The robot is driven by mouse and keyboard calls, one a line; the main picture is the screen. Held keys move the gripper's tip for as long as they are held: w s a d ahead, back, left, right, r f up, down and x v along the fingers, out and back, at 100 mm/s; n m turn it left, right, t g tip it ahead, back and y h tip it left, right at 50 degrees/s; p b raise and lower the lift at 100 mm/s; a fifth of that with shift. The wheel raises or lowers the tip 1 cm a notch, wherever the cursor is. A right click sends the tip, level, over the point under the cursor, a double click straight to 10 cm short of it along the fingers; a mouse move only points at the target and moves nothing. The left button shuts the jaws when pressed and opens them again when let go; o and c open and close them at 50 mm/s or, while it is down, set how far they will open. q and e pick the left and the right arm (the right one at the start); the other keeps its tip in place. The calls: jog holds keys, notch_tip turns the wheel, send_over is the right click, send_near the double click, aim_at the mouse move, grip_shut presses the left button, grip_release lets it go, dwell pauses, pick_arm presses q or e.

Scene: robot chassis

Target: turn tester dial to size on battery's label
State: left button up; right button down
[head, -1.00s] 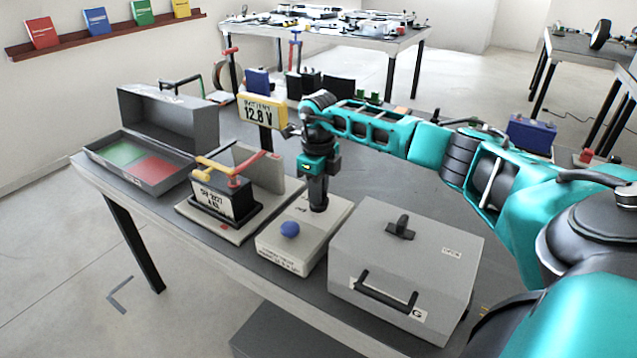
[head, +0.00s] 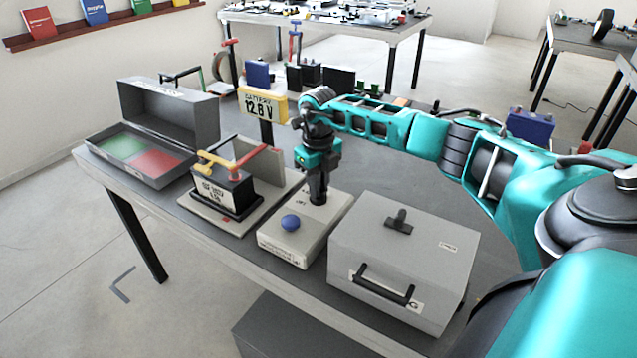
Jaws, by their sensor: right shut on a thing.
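The battery (head: 221,192) stands on a light base plate at the left middle of the table. Its white front label is too small to read surely. A red and a yellow clamp sit on its top. The tester (head: 283,245) is a light grey box to the right of the battery, with a blue button (head: 290,222) on its near part. My right gripper (head: 318,200) points straight down onto the far part of the tester. It is shut on the dial, which its fingers hide. My left gripper is not in view.
A closed grey case (head: 400,265) with a black handle is close on the tester's right. An open grey box (head: 168,120) with green and red sections is at the left.

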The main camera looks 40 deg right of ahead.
jog(key=c, duration=1.1)
grip_release()
notch_tip(320, 180, up, 13)
